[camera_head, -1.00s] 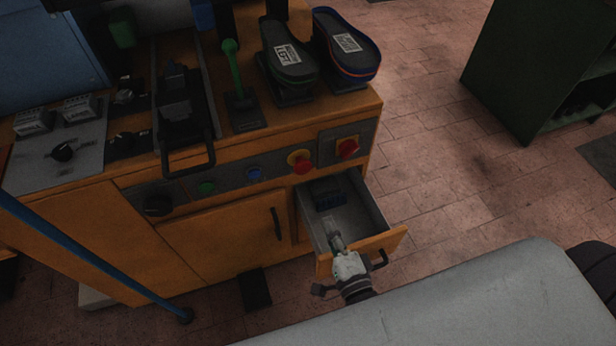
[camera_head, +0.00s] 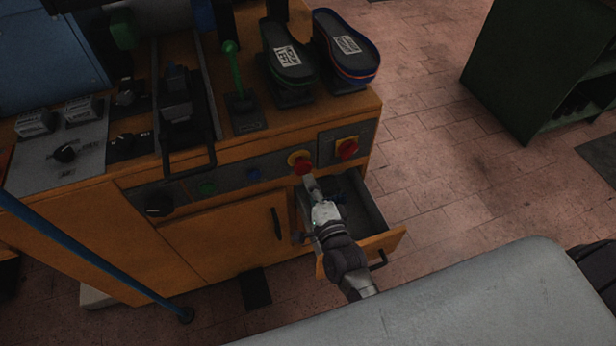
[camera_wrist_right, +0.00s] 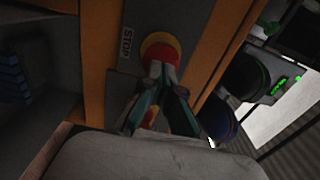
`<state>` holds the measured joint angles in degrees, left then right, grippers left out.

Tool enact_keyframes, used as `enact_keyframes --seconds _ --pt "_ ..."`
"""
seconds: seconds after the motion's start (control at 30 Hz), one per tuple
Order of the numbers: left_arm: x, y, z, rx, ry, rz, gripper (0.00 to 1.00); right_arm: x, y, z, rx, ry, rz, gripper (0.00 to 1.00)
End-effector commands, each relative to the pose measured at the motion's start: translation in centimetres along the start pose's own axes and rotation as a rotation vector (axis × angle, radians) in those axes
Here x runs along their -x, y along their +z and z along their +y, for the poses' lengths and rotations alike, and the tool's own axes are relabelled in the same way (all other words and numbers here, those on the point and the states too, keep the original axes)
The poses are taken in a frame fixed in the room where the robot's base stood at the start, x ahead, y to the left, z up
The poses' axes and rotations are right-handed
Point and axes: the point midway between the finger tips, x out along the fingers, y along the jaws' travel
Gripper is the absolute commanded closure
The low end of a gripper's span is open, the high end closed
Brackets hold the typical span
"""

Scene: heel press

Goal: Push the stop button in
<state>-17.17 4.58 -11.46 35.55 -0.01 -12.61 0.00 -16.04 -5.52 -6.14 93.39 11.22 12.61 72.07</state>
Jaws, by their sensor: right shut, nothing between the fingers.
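The stop button (camera_head: 302,164) is red on a yellow ring, the left of two such buttons on the machine's front panel. In the right wrist view the button (camera_wrist_right: 160,46) sits beside a STOP label. My right gripper (camera_head: 309,181) is shut and empty, its fingertips right in front of the button. In the right wrist view the fingertips (camera_wrist_right: 163,72) overlap the button's red cap and hide part of it. I cannot tell whether they touch it. My left gripper is not in view.
A second red button (camera_head: 347,148) is close by on the right. An open drawer (camera_head: 385,240) sticks out below, under my right arm. Two shoe forms (camera_head: 288,60) stand on the machine top. A blue pole (camera_head: 95,260) crosses the left.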

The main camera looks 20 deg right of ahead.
Motion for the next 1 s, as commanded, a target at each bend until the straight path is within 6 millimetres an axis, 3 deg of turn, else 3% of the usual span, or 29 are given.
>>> enact_keyframes --seconds 0.13,0.57,0.8,1.0 --pt "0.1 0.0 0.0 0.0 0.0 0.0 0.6 -1.4 0.0 0.0 0.0 0.0 0.0 1.0" --pt "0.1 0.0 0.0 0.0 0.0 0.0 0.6 -1.8 0.0 0.0 0.0 0.0 0.0 1.0" --pt "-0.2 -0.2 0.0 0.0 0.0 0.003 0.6 -4.1 0.0 -0.1 0.0 -0.002 0.0 1.0" --pt "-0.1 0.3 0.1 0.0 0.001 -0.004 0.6 -4.2 -0.1 -0.3 0.0 -0.006 0.001 1.0"
